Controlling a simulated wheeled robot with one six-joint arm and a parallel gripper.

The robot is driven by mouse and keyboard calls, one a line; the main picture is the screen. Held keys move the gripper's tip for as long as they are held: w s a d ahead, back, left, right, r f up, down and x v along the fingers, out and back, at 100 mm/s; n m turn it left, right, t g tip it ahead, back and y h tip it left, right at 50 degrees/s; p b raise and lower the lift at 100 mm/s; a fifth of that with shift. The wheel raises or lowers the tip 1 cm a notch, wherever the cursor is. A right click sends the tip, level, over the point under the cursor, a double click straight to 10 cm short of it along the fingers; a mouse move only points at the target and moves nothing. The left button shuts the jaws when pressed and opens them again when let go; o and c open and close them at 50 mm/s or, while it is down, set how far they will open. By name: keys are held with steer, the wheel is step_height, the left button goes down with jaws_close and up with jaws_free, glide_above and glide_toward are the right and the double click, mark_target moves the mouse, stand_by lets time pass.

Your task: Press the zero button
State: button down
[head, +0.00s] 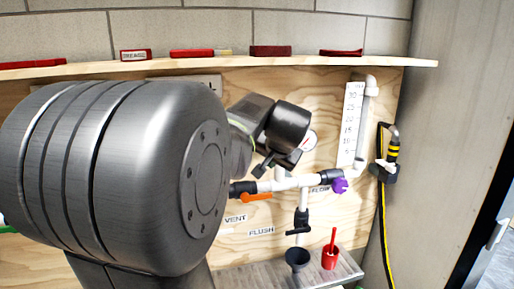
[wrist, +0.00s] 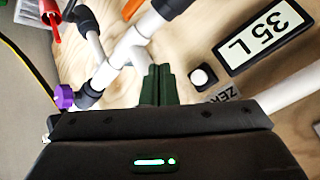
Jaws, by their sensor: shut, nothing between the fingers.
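The zero button is a round white button (wrist: 203,77) in a black surround on the plywood panel, in the wrist view. A partly hidden label (wrist: 224,95) reading "ZER" sits just below it. My gripper (wrist: 159,70) shows dark fingers closed together with nothing between them. In the wrist picture the fingertips are left of the button, apart from it. In the head view my arm blocks much of the panel and I cannot make out the button there.
A "35 L" plate (wrist: 265,37) is beside the button. A shelf (head: 285,61) runs above.

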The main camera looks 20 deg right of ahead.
steer(key=shift+w, duration=0.1)
steer(key=w+p, duration=0.2)
steer(key=w, duration=0.6)
steer(key=shift+w+d+p, duration=0.25)
steer(key=shift+w+p, duration=0.05)
steer(key=shift+w, duration=0.05)
stand_by(1.8)
steer(key=shift+w, duration=0.4)
steer(key=shift+w+p, duration=0.35)
steer(key=shift+w, duration=0.1)
stand_by(0.6)
steer(key=shift+s, duration=0.1)
steer(key=shift+s+b, duration=0.3)
steer(key=shift+s, duration=0.5)
steer(key=shift+s, duration=0.1)
